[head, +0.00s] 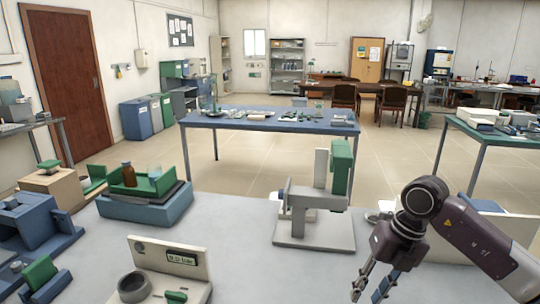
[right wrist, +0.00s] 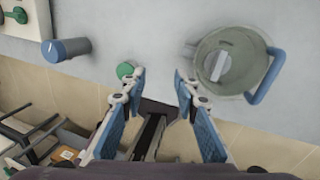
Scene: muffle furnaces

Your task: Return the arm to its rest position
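My right arm (head: 480,240) comes in from the right edge of the head view. My right gripper (head: 372,286) hangs tilted downward over the front right part of the grey bench (head: 235,235). In the right wrist view the right gripper (right wrist: 160,74) has its two blue-padded fingers apart, with nothing between the tips. My left gripper and left arm are not in the head view.
A grey and green instrument (head: 318,205) stands left of my right gripper. A sign panel (head: 170,262) and a green tray with a brown bottle (head: 129,174) are further left. The right wrist view shows a lidded pot (right wrist: 225,62) and a blue cylinder (right wrist: 66,50).

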